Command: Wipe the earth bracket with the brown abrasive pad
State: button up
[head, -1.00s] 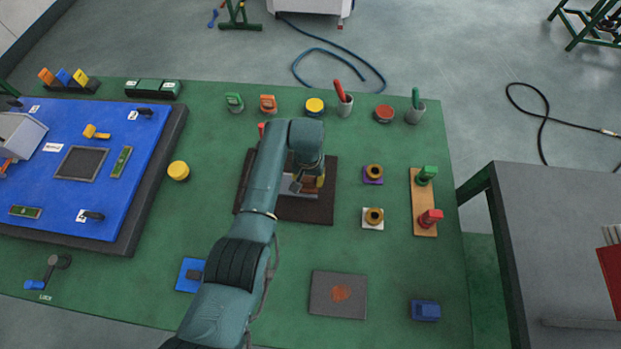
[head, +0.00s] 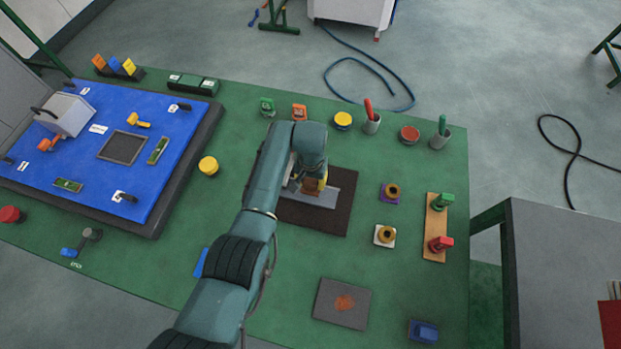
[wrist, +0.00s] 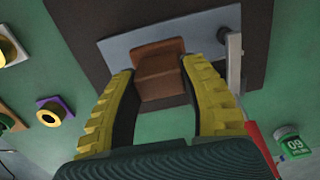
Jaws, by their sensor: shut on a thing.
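The brown abrasive pad (wrist: 160,72) is a stepped block between the yellow fingers of my gripper (wrist: 160,66), which is shut on it. In the head view the pad (head: 313,187) shows just below my gripper (head: 316,182). The earth bracket appears to be the light grey metal plate (head: 325,198) on a dark brown mat (head: 325,218). In the wrist view the plate (wrist: 115,46) lies beneath the pad, and a grey upright (wrist: 234,62) stands at the right finger. The pad is over the plate; contact cannot be told. My arm hides the mat's left part.
Two ring-topped posts (head: 391,190) (head: 386,235) and a wooden strip (head: 436,225) with green and red clamps stand to the right. Cups and jars (head: 372,123) line the back edge. A blue panel (head: 85,155) fills the left. A rust-marked grey plate (head: 335,312) lies in front.

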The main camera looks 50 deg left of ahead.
jog(key=shift+r+p, duration=1.6)
jog(key=shift+r, duration=0.4)
